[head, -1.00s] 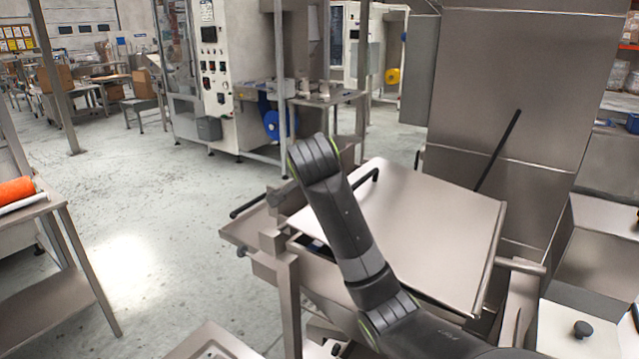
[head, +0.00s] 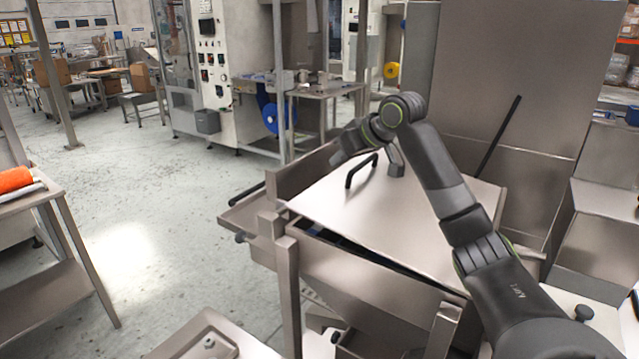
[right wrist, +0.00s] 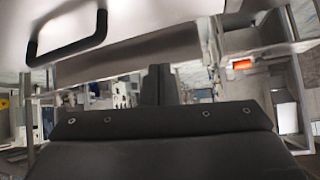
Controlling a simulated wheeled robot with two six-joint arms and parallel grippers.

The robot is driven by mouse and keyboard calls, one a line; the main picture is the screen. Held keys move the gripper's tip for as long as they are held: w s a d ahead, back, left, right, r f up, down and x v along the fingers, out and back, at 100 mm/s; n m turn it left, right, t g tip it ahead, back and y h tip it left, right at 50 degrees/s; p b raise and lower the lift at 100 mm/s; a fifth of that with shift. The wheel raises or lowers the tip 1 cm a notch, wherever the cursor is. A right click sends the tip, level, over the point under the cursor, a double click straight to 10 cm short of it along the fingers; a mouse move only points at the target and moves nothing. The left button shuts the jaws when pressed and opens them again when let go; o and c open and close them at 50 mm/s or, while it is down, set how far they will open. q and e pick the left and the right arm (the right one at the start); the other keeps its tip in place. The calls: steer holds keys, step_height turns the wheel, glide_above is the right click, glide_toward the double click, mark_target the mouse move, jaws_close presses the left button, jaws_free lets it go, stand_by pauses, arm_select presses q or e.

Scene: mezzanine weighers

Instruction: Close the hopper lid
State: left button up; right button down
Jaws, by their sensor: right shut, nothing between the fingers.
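The hopper lid (head: 410,222) is a flat steel panel with a black bar handle (head: 349,177). It lies at a low slant over the hopper body (head: 350,268). A dark line or gap shows under its near edge; I cannot tell whether it rests on the rim. My right gripper (head: 342,152) is at the lid's far left, by the handle and apart from it. In the right wrist view, its dark fingers (right wrist: 158,84) are together and empty, with the handle (right wrist: 68,42) at the upper left. My left gripper is out of view.
A tall steel panel (head: 535,85) with a black rod (head: 497,145) stands behind the lid. A steel side rail (head: 240,215) lies left of the hopper. A table with an orange roll (head: 14,180) stands at the far left. The floor between is open.

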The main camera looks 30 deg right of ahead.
steer(key=d+r+n+y, duration=0.1)
steer(key=d+n, duration=0.1)
steer(key=n+y+p, duration=0.1)
steer(key=p, duration=0.2)
glide_above(319, 191)
steer(key=f, duration=0.4)
steer(key=shift+s+d+f, duration=0.2)
steer(key=shift+s+d, duration=0.15)
steer(key=shift+s, duration=0.05)
steer(key=f, duration=0.2)
steer(key=w+f+p, duration=0.1)
steer(key=shift+a+f, duration=0.25)
steer(key=shift+f, duration=0.65)
